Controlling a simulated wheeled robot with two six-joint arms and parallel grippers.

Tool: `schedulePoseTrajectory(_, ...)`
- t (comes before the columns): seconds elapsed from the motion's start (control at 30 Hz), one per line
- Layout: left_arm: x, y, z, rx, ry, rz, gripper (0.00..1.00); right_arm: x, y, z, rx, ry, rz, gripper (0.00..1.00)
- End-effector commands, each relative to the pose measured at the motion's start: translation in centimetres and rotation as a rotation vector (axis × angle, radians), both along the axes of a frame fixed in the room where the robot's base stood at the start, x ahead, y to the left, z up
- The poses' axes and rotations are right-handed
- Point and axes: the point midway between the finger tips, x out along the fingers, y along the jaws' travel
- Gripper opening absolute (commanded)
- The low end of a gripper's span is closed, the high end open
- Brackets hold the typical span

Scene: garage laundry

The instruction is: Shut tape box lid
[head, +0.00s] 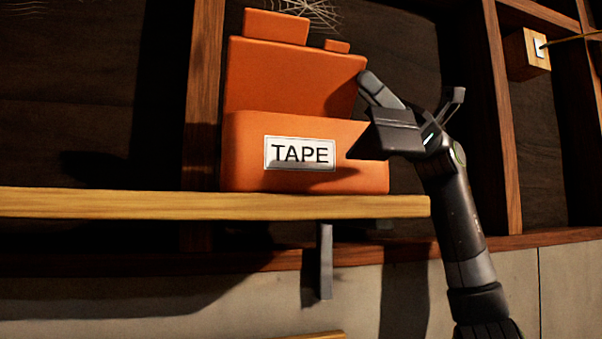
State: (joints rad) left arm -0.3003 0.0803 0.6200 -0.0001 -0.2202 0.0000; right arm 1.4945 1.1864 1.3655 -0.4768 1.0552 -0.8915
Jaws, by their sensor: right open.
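The orange tape box (245,150) stands on a wooden shelf, with a white label reading TAPE on its front. Its orange lid (290,78) stands up, raised open behind the box body. My right gripper (410,88) is open at the box's right side, with one finger close to the lid's right edge. I cannot tell whether that finger touches the lid. The gripper's body covers the upper right corner of the box front. The inside of the box is hidden from this low angle. My left gripper is not in view.
The wooden shelf (120,203) ends just right of the box, and a metal bracket (325,262) holds it from below. Upright wooden studs stand behind. A small wooden block (527,54) is fixed at the upper right. The shelf left of the box is clear.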

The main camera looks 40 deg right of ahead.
Motion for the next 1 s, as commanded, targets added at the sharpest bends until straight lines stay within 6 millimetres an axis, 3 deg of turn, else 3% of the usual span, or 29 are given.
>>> schedulePoseTrajectory(0.5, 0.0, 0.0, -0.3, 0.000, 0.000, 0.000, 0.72, -1.2, -3.6, 0.0, 0.001, -0.001, -0.001, 0.40)
schedulePoseTrajectory(1.0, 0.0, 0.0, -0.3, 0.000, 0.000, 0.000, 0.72, -1.2, -3.7, 0.0, 0.001, 0.000, 0.001, 0.40)
